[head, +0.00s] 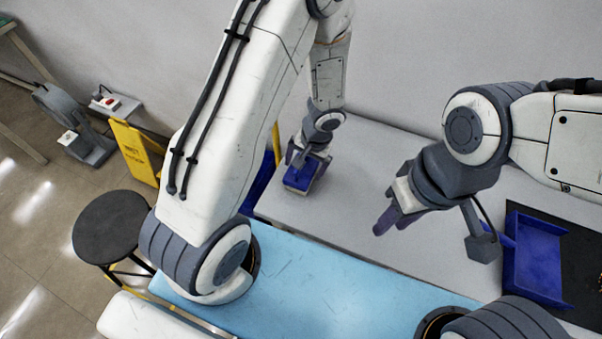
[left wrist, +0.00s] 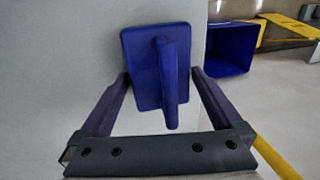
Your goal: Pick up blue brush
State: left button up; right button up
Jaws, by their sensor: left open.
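The blue brush (head: 299,179) stands on the grey table near its far left edge. In the left wrist view the brush (left wrist: 147,72) shows a flat rectangular base and a raised handle. My left gripper (head: 308,159) is open right over the brush. In the left wrist view the two dark fingers of my left gripper (left wrist: 160,85) lie on either side of the brush, and the handle points down between them. I cannot tell whether they touch it. My right gripper (head: 397,222) hangs over the middle of the table, apart from the brush, with nothing visible in it.
A blue open bin (left wrist: 230,48) stands beyond the table edge, partly hidden by my left arm in the head view. A blue tray (head: 535,260) sits on a black mat at the right. A light blue mat (head: 310,285) covers the front. The table between is clear.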

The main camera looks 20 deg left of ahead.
pick_arm(q)
jog(key=c, duration=1.1)
jog(key=shift+r, duration=0.1)
notch_tip(320, 180, up, 5)
jog(key=shift+f+p, duration=0.2)
jog(key=shift+p, duration=0.5)
jog(key=s+d+r, duration=0.1)
jog(key=d+r, duration=0.1)
jog(key=d, duration=0.1)
jog(key=s+d+r+b, duration=0.1)
jog(key=d+r, duration=0.1)
jog(key=d, duration=0.2)
jog(key=s+d+r, duration=0.1)
jog(key=d+r, duration=0.1)
jog(key=d, duration=0.2)
jog(key=shift+s+r, duration=0.1)
jog(key=shift+s, duration=0.25)
